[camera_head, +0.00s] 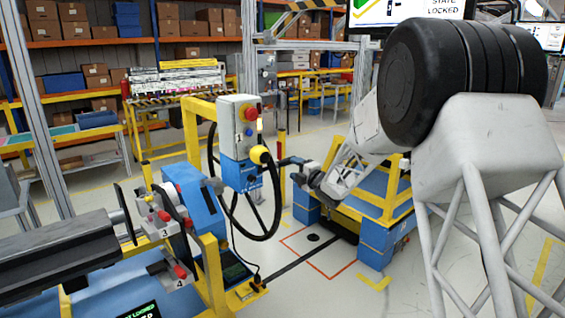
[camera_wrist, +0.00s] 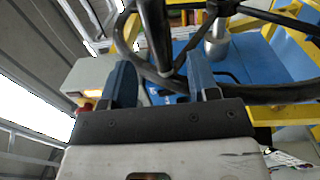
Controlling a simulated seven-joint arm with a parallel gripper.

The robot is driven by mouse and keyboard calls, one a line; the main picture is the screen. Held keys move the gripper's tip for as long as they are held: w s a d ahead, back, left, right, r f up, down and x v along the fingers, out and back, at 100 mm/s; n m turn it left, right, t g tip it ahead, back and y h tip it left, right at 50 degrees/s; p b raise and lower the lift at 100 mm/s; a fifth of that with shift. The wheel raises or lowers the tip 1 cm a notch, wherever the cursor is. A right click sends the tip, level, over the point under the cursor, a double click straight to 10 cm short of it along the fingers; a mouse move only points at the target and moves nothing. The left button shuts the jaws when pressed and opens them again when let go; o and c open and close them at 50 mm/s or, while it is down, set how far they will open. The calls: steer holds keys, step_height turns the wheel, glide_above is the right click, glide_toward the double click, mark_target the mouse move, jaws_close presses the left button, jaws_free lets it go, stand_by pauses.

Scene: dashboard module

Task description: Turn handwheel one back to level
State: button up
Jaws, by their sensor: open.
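Handwheel one (camera_head: 277,205) is a large black ring with dark spokes, mounted upright below a grey control box (camera_head: 238,125) marked 1. My gripper (camera_head: 291,163) is at the wheel's upper right side. In the wrist view my gripper (camera_wrist: 161,82) is open, its two blue fingers apart. The black wheel rim (camera_wrist: 265,96) passes behind the fingers, and a dark upright bar (camera_wrist: 156,35) stands between them. I cannot tell whether either finger touches it.
A red button (camera_head: 250,113) is on the box. A yellow and blue stand (camera_head: 372,213) is behind my arm. Levers marked 3 and 4 (camera_head: 170,243) are on the bench at left. A yellow post (camera_head: 213,270) stands beside the wheel.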

mark_target(288, 164)
steer(key=shift+a, duration=0.1)
steer(key=shift+x, duration=3.85)
jaws_close()
